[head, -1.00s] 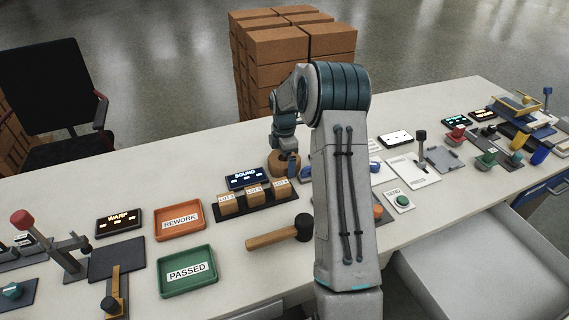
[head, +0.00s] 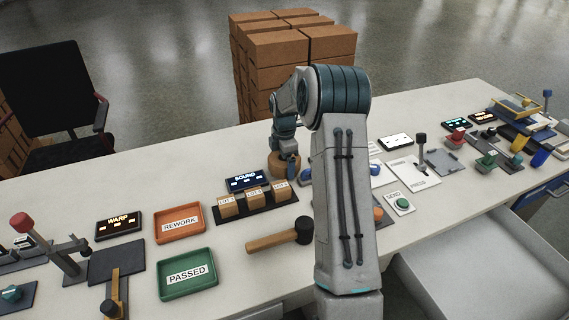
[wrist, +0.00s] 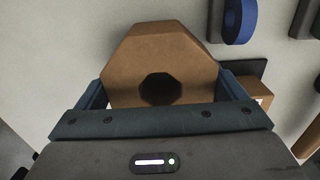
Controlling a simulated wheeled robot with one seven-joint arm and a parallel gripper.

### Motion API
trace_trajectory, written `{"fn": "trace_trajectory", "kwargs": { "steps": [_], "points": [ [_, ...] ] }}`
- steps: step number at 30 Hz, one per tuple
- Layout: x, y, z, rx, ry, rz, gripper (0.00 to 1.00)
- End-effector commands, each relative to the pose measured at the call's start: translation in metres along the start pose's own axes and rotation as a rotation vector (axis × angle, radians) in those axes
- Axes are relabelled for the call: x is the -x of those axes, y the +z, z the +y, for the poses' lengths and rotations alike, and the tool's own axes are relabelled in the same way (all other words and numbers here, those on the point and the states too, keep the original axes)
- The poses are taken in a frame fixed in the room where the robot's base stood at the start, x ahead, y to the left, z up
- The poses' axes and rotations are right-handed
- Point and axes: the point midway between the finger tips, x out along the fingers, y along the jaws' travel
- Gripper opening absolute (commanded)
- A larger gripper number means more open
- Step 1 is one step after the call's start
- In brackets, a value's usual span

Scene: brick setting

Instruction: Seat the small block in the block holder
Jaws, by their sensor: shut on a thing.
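My gripper (wrist: 162,92) has its blue-grey fingers on either side of a brown eight-sided block (wrist: 150,50) with a dark eight-sided opening in its face. The gripper is shut on this block. Three small labelled LOT blocks (head: 254,200) sit on a dark rack (head: 222,220). One labelled block (wrist: 258,90) shows right of my gripper in the wrist view. I cannot identify the block holder for certain.
A black-headed mallet (head: 275,237) lies in front of the rack. The orange REWORK tray (head: 159,240) and green PASSED tray (head: 164,293) stand left. A blue ring-shaped thing (wrist: 240,22) is at the upper right of the wrist view. White table is clear behind the displays.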

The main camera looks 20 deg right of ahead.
Motion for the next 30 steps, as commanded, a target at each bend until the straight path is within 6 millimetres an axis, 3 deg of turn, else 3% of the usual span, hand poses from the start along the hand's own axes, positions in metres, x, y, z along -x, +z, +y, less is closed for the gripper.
{"fn": "trace_trajectory", "kwargs": {
  "steps": [5,18,24,30],
  "points": [
    [0.030,0.001,0.001,-0.001,0.007,-0.002,0.51],
    [0.079,0.070,-0.046,-0.005,0.004,-0.001,0.51],
    [0.093,0.089,-0.060,-0.001,0.004,-0.001,0.51],
    [0.098,0.096,-0.066,-0.001,0.001,0.000,0.51]
  ]
}}
